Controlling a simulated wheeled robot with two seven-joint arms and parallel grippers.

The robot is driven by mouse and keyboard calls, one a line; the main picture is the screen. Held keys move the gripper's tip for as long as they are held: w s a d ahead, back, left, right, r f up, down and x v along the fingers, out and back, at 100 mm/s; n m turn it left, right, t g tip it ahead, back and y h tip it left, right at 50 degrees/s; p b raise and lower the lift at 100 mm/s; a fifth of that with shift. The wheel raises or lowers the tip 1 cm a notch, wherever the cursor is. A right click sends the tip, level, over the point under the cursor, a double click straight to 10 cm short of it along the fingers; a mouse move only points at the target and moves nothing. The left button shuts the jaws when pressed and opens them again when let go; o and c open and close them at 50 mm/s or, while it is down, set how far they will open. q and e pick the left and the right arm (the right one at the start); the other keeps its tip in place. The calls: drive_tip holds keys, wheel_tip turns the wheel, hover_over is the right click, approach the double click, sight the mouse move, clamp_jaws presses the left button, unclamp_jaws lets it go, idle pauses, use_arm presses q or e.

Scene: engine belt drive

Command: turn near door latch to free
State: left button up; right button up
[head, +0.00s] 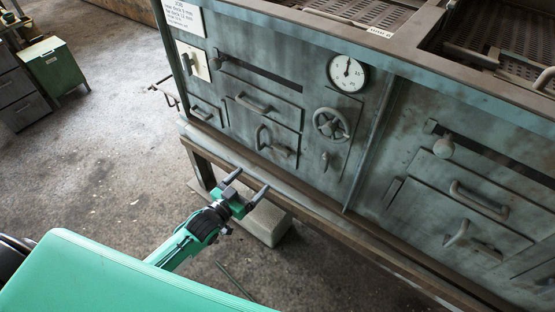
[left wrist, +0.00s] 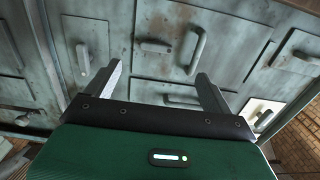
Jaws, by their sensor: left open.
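My left gripper (head: 252,180) is below and in front of this door in the head view, open and empty. No contact with the latch shows. My right gripper is not in view.
A handwheel (head: 331,124) with a small lever (head: 325,160) below it is right of the door. A drawer handle (head: 253,103) is above it. A rail (head: 300,207) runs along the machine's lower edge. A pale block (head: 262,222) stands on the floor below.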

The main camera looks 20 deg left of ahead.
sight(279, 152)
use_arm(q)
drive_tip(key=x, duration=0.4)
drive_tip(key=r+x, duration=0.1)
drive_tip(key=x, duration=0.9)
drive_tip(key=shift+d+r, duration=0.25)
drive_tip(key=shift+r, duration=0.05)
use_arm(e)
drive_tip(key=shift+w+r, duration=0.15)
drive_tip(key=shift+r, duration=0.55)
use_arm(q)
drive_tip(key=shift+s, duration=0.1)
drive_tip(key=c, duration=1)
